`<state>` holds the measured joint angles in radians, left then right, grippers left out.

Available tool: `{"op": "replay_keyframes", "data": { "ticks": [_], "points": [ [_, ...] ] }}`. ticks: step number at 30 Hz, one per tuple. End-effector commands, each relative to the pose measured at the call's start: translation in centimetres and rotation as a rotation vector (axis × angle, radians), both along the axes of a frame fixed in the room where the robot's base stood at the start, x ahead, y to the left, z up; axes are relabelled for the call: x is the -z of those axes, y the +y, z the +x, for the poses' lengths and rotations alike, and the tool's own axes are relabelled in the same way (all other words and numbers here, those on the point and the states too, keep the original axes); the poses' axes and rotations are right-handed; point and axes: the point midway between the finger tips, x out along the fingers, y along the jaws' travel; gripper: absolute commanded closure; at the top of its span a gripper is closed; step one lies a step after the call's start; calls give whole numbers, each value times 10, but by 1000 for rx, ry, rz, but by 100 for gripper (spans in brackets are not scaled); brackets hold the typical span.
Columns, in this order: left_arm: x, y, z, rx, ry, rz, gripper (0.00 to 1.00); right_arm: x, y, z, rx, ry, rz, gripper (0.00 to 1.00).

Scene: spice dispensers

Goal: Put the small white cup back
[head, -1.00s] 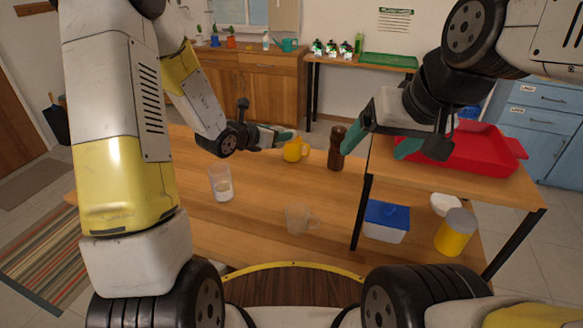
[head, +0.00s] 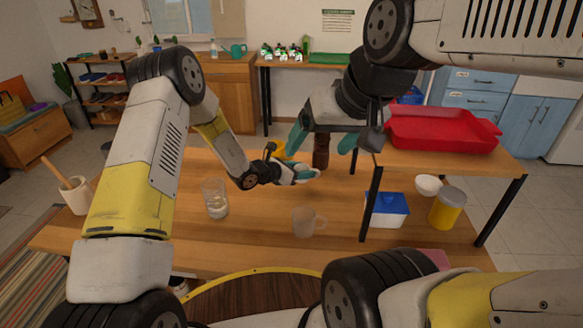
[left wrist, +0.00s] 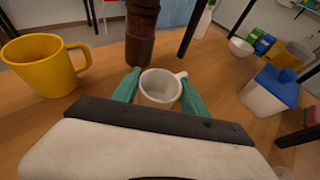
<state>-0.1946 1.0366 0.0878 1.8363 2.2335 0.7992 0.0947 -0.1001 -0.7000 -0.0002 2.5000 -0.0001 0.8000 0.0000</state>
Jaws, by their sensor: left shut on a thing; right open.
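The small white cup (left wrist: 160,88) is between the teal fingers of my left gripper (left wrist: 160,92) in the left wrist view, its handle to the right. The gripper is shut on it. In the head view, my left gripper (head: 304,174) is over the table's middle, and the cup is mostly hidden by the fingers. I cannot tell whether the cup touches the table. My right gripper (head: 323,141) is open and empty, with its fingers in front of the brown mill (head: 321,158).
A yellow mug (left wrist: 42,66) and the mill stand close by. A glass tumbler (head: 215,200) and a clear mug (head: 305,222) stand nearer. At right, a raised shelf holds a red tray (head: 440,132); below are a blue-lidded box (head: 387,210), white bowl (head: 428,185) and yellow canister (head: 446,208).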

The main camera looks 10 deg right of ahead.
Motion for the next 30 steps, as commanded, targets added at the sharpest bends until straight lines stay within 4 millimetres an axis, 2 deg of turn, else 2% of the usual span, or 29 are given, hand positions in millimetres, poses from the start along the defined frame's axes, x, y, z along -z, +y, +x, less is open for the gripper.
{"op": "replay_keyframes", "data": {
  "ticks": [10,21,22,24,25,30],
  "points": [
    [38,0,0,-1,0,0,97,0,0,0,0,0,0,17],
    [43,1,0,-1,0,0,97,0,0,0,0,0,0,17],
    [43,1,0,-1,0,1,43,0,0,0,0,0,0,17],
    [42,1,0,-1,0,0,29,0,0,0,0,0,0,17],
    [42,1,0,-1,0,0,27,0,0,0,0,0,0,17],
    [42,1,0,-1,0,0,27,0,0,0,0,0,0,17]
  ]
}}
